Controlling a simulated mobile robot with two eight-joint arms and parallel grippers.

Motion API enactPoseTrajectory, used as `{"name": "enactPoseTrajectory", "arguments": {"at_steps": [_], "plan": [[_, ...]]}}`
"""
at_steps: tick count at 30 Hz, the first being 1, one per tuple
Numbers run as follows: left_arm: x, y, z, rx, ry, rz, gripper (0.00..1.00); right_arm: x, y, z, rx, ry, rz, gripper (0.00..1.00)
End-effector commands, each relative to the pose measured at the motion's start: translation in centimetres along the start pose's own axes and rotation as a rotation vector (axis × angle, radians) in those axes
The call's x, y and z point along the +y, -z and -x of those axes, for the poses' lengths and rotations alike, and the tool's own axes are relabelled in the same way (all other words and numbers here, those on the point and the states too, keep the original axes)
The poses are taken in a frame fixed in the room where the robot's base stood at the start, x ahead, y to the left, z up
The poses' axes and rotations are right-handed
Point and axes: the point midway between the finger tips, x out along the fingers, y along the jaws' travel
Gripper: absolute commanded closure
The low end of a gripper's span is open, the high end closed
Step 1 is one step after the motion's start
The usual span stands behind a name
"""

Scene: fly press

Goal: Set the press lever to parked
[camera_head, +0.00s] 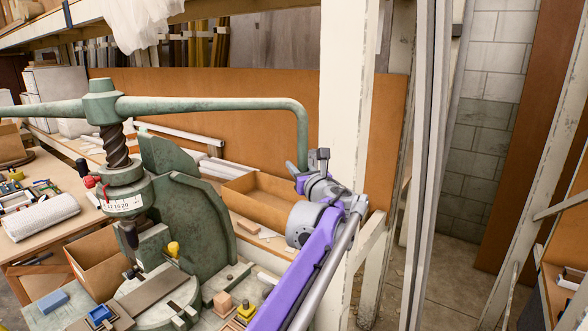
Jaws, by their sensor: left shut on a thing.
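The green fly press (195,215) stands on the bench at the left. Its press lever (215,104) runs from the hub on top of the screw (115,147) to the right, then bends down into a hanging handle (303,138). My left gripper (310,166) is at the lower end of that handle, shut on it. My purple arm reaches up to it from the bottom of the view. The gripper and wrist hide the handle's lowest part. The lever's other arm runs out of the picture at the left. My right gripper is not in view.
A white wooden post (345,100) stands close behind my left gripper. A cardboard box (265,200) lies behind the press. Small blocks (223,302) and a blue piece (100,315) sit near the press base. A side table (60,215) with tools is at the left.

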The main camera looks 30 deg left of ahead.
Motion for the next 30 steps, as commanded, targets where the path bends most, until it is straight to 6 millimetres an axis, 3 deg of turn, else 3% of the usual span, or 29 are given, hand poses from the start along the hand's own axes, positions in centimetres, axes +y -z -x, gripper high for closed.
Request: {"name": "enactPoseTrajectory", "arguments": {"at_steps": [6, 15, 16, 20, 30], "plan": [[-1.1, 0.5, -2.4, 0.006, 0.009, 0.004, 1.00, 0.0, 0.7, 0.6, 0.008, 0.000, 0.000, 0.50], [-1.0, 0.5, -2.5, 0.005, 0.008, 0.002, 1.00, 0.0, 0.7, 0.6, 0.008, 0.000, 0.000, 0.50], [-1.0, 0.5, -2.5, 0.005, 0.008, 0.002, 0.63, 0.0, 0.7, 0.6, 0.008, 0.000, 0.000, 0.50], [-1.0, 0.5, -2.5, 0.005, 0.009, 0.002, 0.40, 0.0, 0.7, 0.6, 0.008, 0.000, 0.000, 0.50], [-1.1, 0.6, -2.2, 0.006, 0.011, 0.003, 0.37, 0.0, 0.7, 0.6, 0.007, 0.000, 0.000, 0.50]]}}
